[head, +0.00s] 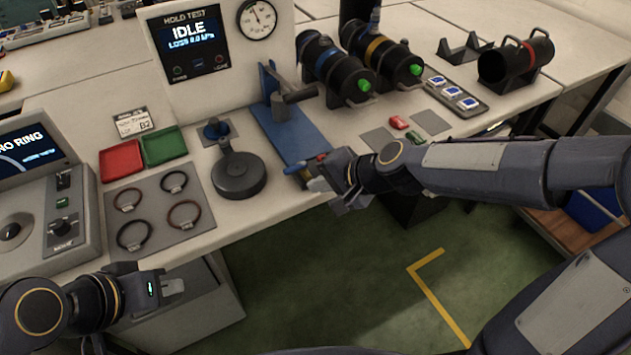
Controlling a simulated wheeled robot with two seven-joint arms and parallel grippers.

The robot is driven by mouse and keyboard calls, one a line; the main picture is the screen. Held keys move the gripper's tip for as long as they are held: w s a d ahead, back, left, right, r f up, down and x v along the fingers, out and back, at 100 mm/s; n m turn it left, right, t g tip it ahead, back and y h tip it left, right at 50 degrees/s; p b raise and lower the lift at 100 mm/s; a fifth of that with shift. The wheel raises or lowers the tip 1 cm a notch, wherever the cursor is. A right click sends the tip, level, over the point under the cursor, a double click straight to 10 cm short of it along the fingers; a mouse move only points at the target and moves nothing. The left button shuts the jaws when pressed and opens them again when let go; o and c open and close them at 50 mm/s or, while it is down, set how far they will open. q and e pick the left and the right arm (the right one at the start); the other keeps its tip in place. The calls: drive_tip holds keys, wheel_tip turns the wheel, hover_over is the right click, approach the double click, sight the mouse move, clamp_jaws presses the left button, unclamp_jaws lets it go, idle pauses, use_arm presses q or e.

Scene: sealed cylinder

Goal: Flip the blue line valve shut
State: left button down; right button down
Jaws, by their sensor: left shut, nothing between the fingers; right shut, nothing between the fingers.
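A small blue lever (295,167), which looks like the blue line valve handle, sits at the table's front edge below the blue fixture plate (296,137). A red part shows just right of it, partly hidden by my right gripper. My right gripper (318,185) is shut and empty, just below and to the right of the blue lever. I cannot tell whether it touches the lever. The valve body is hidden. My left gripper (190,281) is shut and empty, low at the left, in front of the table's edge.
A black round puck (239,176) lies left of the blue plate. The hold test panel (190,42) reads IDLE. Two black cylinders (340,68) lie in cradles behind. A mat with several rings (157,207) and red (120,160) and green (164,145) trays are at left.

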drive_tip(key=s+d+r+p, duration=0.1)
drive_tip(key=s+d+r, duration=0.1)
drive_tip(key=s+r, duration=0.3)
drive_tip(key=shift+p, duration=0.3)
drive_tip(key=shift+s, duration=0.1)
